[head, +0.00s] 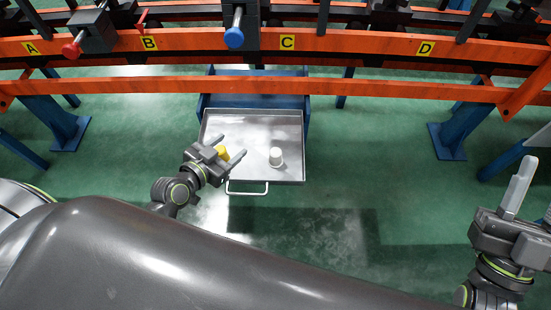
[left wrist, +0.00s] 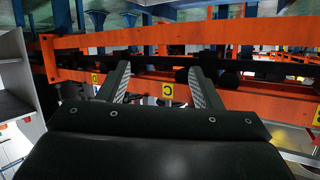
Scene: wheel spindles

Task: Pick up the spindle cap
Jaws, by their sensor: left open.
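A white cap (head: 276,157) stands in the grey metal tray (head: 285,117), right of my left gripper. A yellow cap (head: 223,153) shows at the left gripper's fingers, partly hidden by them; I cannot tell how far below them it is. My left gripper (head: 234,147) is open over the left part of the tray. In the left wrist view, its two fingers (left wrist: 159,70) are apart, with no cap visible between them. A red cap (head: 72,50) and a blue cap (head: 234,38) are on spindles at the rack. My right gripper (head: 538,185) is open and empty at the far right.
The orange rack (head: 360,87) with yellow labels A to D crosses the back, beyond the tray. The tray has a front handle (head: 247,188) and sits by a blue cabinet (head: 260,101). Blue posts (head: 456,128) stand on the green floor. The floor right of the tray is clear.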

